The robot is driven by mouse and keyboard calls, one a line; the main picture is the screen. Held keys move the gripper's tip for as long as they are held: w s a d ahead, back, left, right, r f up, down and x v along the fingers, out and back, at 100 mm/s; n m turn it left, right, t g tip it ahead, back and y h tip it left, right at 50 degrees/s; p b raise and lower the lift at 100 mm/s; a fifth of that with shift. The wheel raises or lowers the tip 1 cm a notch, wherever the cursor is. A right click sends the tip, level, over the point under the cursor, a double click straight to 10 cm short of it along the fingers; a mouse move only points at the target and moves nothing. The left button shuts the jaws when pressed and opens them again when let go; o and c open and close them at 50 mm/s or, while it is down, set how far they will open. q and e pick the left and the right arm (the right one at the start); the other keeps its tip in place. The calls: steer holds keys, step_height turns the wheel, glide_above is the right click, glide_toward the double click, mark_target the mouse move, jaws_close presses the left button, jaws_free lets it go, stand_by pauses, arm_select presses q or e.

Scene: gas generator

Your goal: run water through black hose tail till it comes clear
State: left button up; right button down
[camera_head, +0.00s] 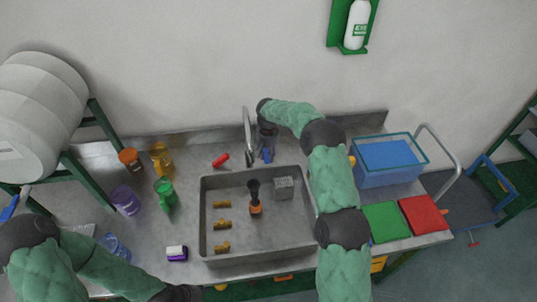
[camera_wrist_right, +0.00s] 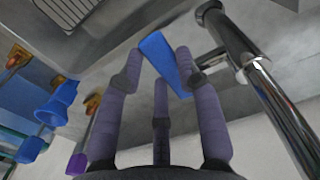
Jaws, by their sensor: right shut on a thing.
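A black piece with an orange lower end (camera_head: 255,197), which looks like the black hose tail, stands in the middle of the steel sink (camera_head: 204,215). The chrome tap (camera_head: 247,128) rises behind the sink, and its pipe shows at the right wrist view's right side (camera_wrist_right: 262,85). I see no water stream. My right gripper (camera_head: 267,152) is beside the tap at the back of the counter. Its fingers are closed around a blue handle-like piece (camera_wrist_right: 163,62). My left gripper (camera_head: 182,293) is at the bottom edge, partly cut off; its fingers cannot be made out.
Several brass fittings (camera_head: 222,224) and a grey block (camera_head: 284,187) are in the sink. A red handle (camera_head: 221,160) lies behind it. A blue-filled tank (camera_head: 390,160) and green (camera_head: 385,222) and red (camera_head: 424,214) pads are right.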

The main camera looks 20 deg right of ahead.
mark_target(268, 157)
steer(key=c, duration=0.8)
jaws_free()
steer(key=shift+c, duration=0.2)
step_height(268, 157, up, 12)
steer(key=shift+f, duration=0.1)
